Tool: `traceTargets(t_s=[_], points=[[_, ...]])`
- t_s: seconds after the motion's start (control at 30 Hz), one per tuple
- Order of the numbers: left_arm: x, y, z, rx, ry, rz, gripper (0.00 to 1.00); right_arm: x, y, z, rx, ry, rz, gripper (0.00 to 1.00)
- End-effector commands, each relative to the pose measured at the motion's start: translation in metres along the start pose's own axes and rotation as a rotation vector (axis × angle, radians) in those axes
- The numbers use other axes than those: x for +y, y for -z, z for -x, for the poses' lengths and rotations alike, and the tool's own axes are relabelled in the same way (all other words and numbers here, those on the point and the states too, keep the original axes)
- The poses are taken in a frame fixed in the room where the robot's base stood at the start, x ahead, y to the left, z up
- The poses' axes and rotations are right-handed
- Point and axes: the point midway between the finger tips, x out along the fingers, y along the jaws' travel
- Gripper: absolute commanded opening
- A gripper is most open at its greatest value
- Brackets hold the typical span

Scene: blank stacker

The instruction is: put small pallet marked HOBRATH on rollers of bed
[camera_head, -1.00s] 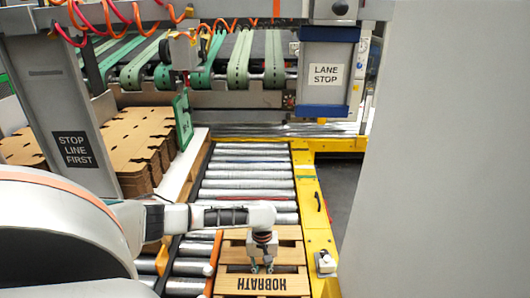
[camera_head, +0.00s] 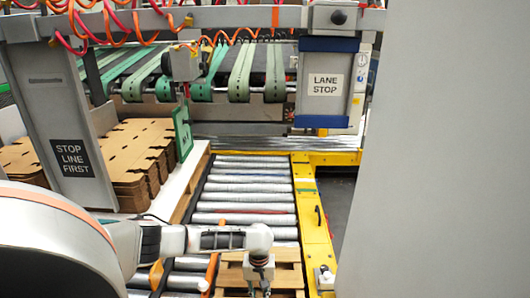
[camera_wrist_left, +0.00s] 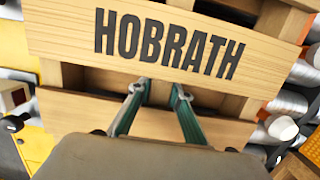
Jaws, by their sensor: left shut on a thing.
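The small wooden pallet (camera_head: 287,277) lies over the near end of the roller bed (camera_head: 243,186), between the yellow side rail and an orange strip. Its front board reads HOBRATH (camera_wrist_left: 168,46) in the left wrist view; that board is below the edge of the head view. My left gripper (camera_head: 260,291) is above the pallet in the head view. In the wrist view its fingers (camera_wrist_left: 160,90) are shut on the pallet at the marked board. I cannot tell whether the pallet touches the rollers. My right gripper is not in view.
A yellow rail (camera_head: 313,232) edges the bed's right, with a grey block (camera_head: 324,280) on it. A LANE STOP post (camera_head: 325,85) stands at the back. Stacked cardboard blanks (camera_head: 140,165) and a STOP LINE FIRST post (camera_head: 73,155) are left. The rollers beyond the pallet are clear.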

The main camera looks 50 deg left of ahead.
Motion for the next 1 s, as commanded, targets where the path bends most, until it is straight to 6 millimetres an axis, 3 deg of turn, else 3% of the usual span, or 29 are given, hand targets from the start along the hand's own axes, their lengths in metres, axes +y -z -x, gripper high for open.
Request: traceTargets(t_s=[0.03, 0.07, 0.1, 0.53, 0.63, 0.73, 0.8, 1.0], points=[[-0.001, -0.001, -0.003, -0.003, 0.003, 0.001, 0.27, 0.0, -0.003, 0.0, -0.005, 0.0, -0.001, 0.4], [-0.001, -0.001, -0.003, -0.003, 0.003, 0.0, 0.35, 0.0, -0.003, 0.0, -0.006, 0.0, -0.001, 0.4], [-0.002, -0.001, -0.003, -0.003, 0.003, 0.0, 0.36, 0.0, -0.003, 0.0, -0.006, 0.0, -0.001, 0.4], [-0.003, -0.002, 0.003, -0.002, 0.006, -0.002, 0.36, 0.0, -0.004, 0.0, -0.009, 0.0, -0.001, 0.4], [0.002, 0.0, 0.025, 0.004, -0.004, -0.002, 0.36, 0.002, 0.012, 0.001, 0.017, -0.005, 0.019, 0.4], [0.004, 0.001, 0.05, 0.009, -0.009, -0.002, 0.36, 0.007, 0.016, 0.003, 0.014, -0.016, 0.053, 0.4], [0.004, 0.002, 0.067, 0.009, -0.01, -0.002, 0.36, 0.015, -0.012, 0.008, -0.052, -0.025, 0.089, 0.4], [0.004, 0.001, 0.105, 0.008, -0.01, -0.002, 0.36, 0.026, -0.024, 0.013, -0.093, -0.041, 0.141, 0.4]])
